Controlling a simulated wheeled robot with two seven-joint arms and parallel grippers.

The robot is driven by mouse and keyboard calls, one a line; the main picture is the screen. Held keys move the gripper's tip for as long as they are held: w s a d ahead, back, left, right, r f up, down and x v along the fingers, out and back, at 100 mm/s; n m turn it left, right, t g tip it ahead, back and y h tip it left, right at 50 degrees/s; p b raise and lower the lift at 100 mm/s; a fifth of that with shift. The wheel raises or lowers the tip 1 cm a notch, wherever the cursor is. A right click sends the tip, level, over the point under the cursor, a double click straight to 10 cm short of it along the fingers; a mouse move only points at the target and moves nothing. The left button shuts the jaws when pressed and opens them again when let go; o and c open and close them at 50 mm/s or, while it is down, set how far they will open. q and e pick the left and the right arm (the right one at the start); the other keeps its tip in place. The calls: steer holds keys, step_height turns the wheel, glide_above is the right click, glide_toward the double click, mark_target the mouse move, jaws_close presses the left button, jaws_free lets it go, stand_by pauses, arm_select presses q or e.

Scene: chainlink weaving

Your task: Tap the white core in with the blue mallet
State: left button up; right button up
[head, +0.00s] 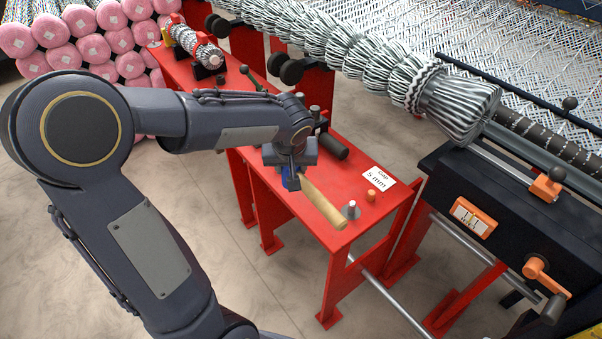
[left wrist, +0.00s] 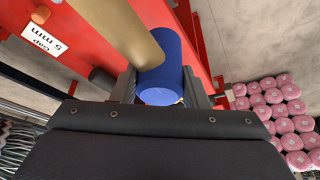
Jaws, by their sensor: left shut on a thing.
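My left gripper (head: 288,182) is shut on the blue mallet by its blue head (head: 291,178). In the left wrist view the blue head (left wrist: 160,82) sits between the jaws. The mallet's pale wooden handle (head: 322,203) slopes down to the right over the red bench, its end close to a small grey peg with a pale top (head: 352,207). I cannot tell whether the two touch, or whether this peg is the white core. The handle also shows in the left wrist view (left wrist: 128,32). My right gripper is not in view.
The red bench (head: 335,170) carries an orange peg (head: 371,196), a "Gap 5 mm" card (head: 379,178) and a dark cylinder (head: 331,146). A black machine (head: 470,200) with an orange crank (head: 540,270) stands at right. Pink rolls (head: 65,55) are stacked at far left.

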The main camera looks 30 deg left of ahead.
arm_select(q)
steer(key=w+f, duration=0.2)
steer(key=w+a+f, duration=0.1)
steer(key=w+f, duration=0.1)
steer(key=w, duration=0.1)
steer(key=w+a+f, duration=0.1)
steer(key=w+f, duration=0.1)
steer(key=shift+w+f, duration=0.25)
steer(key=shift+w, duration=0.05)
jaws_close()
steer(key=shift+d+x, duration=0.15)
steer(key=shift+x, duration=0.8)
steer(key=shift+d+x, duration=0.1)
steer(key=shift+x, duration=0.85)
steer(key=shift+s, duration=0.15)
steer(key=shift+f+b, duration=0.1)
steer(key=shift+b, duration=0.2)
steer(key=shift+f, duration=0.15)
steer(key=o, duration=1.3)
jaws_free()
steer(key=shift+o, duration=0.2)
